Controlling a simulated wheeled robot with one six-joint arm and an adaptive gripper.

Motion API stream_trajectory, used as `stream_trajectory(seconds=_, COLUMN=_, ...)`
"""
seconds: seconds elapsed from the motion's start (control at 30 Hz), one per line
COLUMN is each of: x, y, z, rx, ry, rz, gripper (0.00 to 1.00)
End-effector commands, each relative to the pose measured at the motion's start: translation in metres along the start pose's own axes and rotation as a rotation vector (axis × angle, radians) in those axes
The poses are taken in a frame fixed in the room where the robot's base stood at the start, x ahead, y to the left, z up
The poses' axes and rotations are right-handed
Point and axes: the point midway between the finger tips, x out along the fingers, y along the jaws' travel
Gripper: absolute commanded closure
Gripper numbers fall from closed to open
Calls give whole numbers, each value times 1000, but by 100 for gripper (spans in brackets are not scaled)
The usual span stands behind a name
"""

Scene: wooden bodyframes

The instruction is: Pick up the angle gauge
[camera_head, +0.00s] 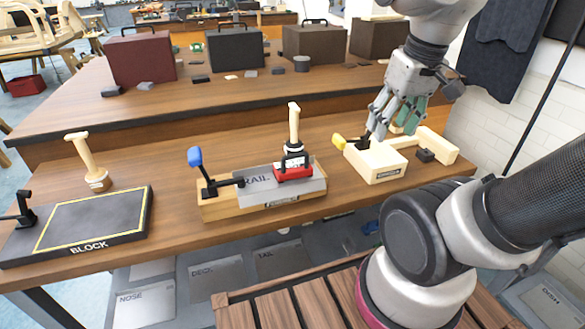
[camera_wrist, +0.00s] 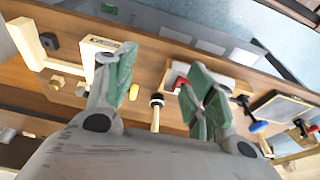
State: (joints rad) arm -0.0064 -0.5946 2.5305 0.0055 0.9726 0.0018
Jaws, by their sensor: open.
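I cannot tell for sure which thing is the angle gauge; no readable label names it. My gripper (camera_head: 382,122) is open and empty above the pale wooden fixture (camera_head: 377,172) at the right of the bench. In the wrist view the green fingers of my gripper (camera_wrist: 163,84) are spread wide. A pale wooden handle with a dark band (camera_wrist: 156,112) shows in the gap between them, apart from both. A red piece (camera_head: 293,172) lies on the grey RAIL plate (camera_head: 258,188). A small dark block (camera_head: 425,156) sits beside the pale fixture. My fingers partly hide what is behind them.
A dark BLOCK board (camera_head: 80,226) and a wooden-handled tool (camera_head: 88,160) are at the left. A blue-tipped clamp (camera_head: 196,158) stands at the RAIL fixture. Dark cases (camera_head: 140,58) stand on the bench behind. Bare wood (camera_head: 168,195) lies between BLOCK and RAIL.

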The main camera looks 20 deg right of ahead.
Motion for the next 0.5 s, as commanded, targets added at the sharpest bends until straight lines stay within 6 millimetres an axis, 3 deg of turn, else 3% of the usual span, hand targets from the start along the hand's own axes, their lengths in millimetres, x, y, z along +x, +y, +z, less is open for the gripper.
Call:
stream_trajectory(seconds=0.13, x=31, y=-13, z=-33, rx=-10, ry=-155, rz=-46, gripper=63)
stream_trajectory(seconds=0.23, x=55, y=-26, z=-57, rx=-111, ry=-242, rz=-107, gripper=63)
stream_trajectory(seconds=0.5, x=125, y=-72, z=-121, rx=-651, ry=-317, rz=-398, gripper=63)
